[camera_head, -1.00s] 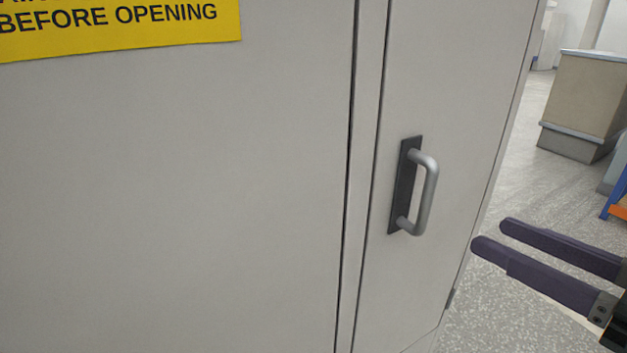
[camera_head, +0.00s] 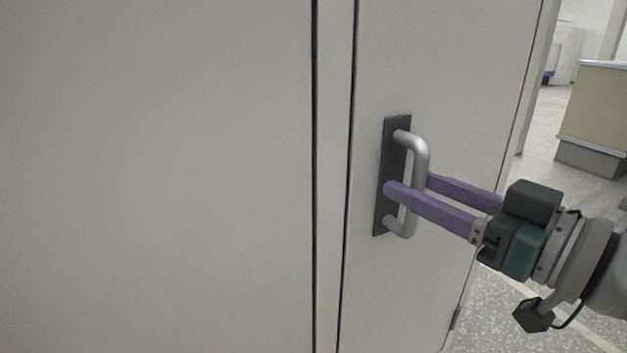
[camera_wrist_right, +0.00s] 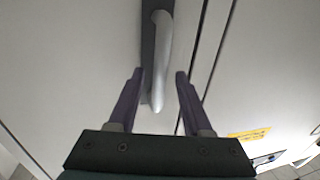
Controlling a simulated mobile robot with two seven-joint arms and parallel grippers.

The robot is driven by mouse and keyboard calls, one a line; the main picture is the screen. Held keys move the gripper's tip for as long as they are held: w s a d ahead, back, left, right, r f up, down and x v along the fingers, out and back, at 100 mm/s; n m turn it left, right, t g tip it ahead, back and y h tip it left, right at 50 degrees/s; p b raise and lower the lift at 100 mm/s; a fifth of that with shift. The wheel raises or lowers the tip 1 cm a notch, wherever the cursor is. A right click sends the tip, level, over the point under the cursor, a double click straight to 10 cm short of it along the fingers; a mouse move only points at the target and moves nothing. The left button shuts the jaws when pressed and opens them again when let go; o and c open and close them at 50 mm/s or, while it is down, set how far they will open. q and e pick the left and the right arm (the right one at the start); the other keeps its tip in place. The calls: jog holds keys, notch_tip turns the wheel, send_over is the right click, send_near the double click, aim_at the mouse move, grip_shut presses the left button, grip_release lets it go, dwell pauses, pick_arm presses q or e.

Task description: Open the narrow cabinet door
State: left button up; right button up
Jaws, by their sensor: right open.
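The narrow cabinet door (camera_head: 445,90) is shut, flush with the cabinet front. Its silver bar handle (camera_head: 421,160) stands upright on a dark backing plate (camera_head: 391,150). My right gripper (camera_head: 408,186) is at the handle's lower half, its two purple fingers open. One finger passes on the near side of the bar, the other behind it. In the right wrist view the handle (camera_wrist_right: 162,65) lies between the two spread fingers (camera_wrist_right: 158,84); I see a gap on both sides. My left gripper is not in view.
A wide plain cabinet panel (camera_head: 160,180) fills the left, with a narrow strip between it and the door. A beige cabinet (camera_head: 600,105) stands on the speckled floor at the back right. A yellow label (camera_wrist_right: 248,134) shows in the right wrist view.

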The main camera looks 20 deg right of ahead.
jog(key=shift+w+a, duration=0.1)
jog(key=shift+w, duration=0.3)
jog(key=shift+c, duration=0.2)
grip_shut()
dwell(1.1)
